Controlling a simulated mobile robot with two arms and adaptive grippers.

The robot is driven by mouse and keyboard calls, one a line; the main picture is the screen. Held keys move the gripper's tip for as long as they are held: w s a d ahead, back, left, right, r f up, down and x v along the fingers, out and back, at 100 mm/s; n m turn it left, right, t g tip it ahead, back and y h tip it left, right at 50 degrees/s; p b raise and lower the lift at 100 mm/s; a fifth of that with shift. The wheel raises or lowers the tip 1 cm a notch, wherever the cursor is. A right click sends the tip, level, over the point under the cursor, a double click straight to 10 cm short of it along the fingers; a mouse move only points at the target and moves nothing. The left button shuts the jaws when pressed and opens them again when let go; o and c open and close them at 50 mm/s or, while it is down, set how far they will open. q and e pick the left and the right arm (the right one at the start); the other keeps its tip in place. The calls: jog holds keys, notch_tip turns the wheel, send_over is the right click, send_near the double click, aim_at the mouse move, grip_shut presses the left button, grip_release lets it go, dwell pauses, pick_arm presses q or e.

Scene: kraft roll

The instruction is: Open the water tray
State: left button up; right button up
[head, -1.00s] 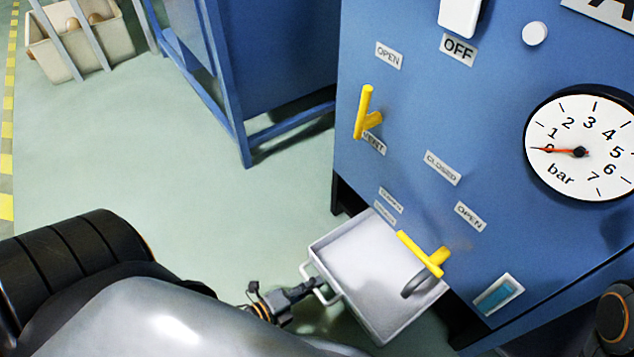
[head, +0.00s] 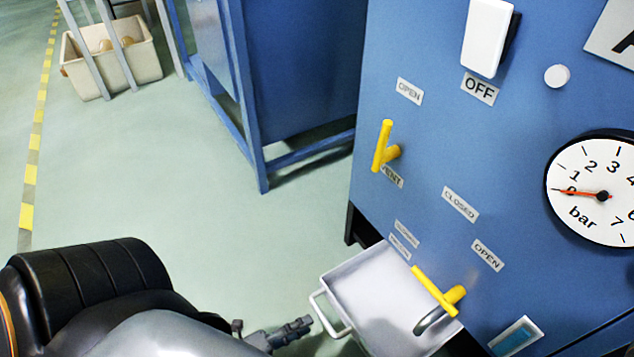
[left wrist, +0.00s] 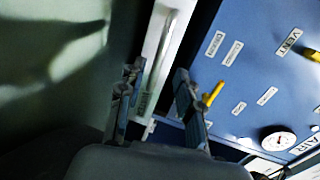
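The water tray (head: 365,285) is a pale grey open box low at the front of the blue machine. It stands out from under the panel, and its inside looks empty. Its bar handle (head: 325,318) faces left. My left gripper (head: 305,327) is just left of the handle, apart from it and empty. In the left wrist view its two fingers (left wrist: 157,92) are spread, with the pale tray (left wrist: 165,40) beyond them. My right gripper is not in view.
The blue panel carries a yellow vent lever (head: 384,146), a lower yellow lever (head: 436,291) above the tray with a spout beneath, a white switch (head: 487,38) and a gauge (head: 595,190). A cream bin (head: 135,65) stands at the back left. The floor left of the tray is clear.

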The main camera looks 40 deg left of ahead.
pick_arm(q)
jog(key=v, duration=0.5)
jog(key=shift+s, duration=0.1)
dwell(0.5)
